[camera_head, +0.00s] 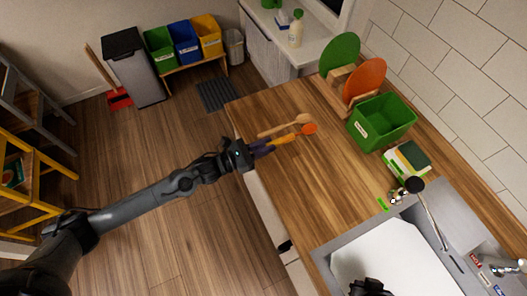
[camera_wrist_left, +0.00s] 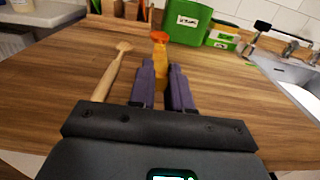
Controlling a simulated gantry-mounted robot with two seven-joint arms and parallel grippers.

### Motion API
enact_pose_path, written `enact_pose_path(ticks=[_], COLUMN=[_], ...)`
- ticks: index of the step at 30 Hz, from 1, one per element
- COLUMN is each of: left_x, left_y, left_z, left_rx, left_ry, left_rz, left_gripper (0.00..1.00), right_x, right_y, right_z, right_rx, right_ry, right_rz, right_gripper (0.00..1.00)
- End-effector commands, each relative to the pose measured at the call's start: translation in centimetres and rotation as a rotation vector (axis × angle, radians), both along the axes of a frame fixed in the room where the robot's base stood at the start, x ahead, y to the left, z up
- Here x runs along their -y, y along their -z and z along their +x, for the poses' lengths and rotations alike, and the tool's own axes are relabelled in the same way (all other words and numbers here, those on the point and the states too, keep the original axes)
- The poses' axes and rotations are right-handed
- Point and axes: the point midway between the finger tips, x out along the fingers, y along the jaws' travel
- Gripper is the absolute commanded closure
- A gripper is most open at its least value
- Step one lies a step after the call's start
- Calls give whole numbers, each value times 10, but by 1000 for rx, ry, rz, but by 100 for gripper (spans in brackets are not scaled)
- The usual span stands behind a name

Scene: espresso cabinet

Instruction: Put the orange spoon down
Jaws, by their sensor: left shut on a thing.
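The orange spoon (camera_head: 310,128) has an orange head and a yellow-orange handle. My left gripper (camera_head: 262,148) is shut on its handle at the near edge of the wooden counter (camera_head: 290,185). In the left wrist view the spoon (camera_wrist_left: 160,50) points away between the two purple fingers (camera_wrist_left: 164,85). It is low over the counter; I cannot tell whether it touches. A wooden spoon (camera_head: 285,126) lies beside it, on its left in the wrist view (camera_wrist_left: 112,70). A dark part of my right gripper (camera_head: 370,288) shows at the bottom edge; its jaws are unclear.
A green bin (camera_head: 381,122) and a rack with green (camera_head: 340,54) and orange (camera_head: 364,80) round boards stand at the back. A sponge box (camera_head: 406,160) sits near the sink (camera_head: 395,262). The counter's middle is clear.

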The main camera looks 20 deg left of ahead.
Motion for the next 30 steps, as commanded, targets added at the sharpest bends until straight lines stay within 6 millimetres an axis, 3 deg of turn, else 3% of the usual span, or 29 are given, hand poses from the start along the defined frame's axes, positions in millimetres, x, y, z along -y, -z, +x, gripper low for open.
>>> enact_pose_path(ticks=[5, 15, 29, 30], left_x=[-6, -5, -5, -5], left_y=[6, 42, 49, 47], left_z=[0, 0, 0, 0], left_rx=[-1, -1, 0, -1], left_ry=[0, 0, 0, 0], left_rz=[-1, -1, 0, 1], left_gripper=[100, 100, 100, 76], right_x=[0, 2, 2, 2], right_y=[0, 2, 8, 6], right_z=[0, 0, 0, 0], right_rx=[0, 0, -1, -2], right_ry=[0, -5, -6, -6], right_rz=[0, -7, -8, -8], right_gripper=[100, 100, 100, 100])
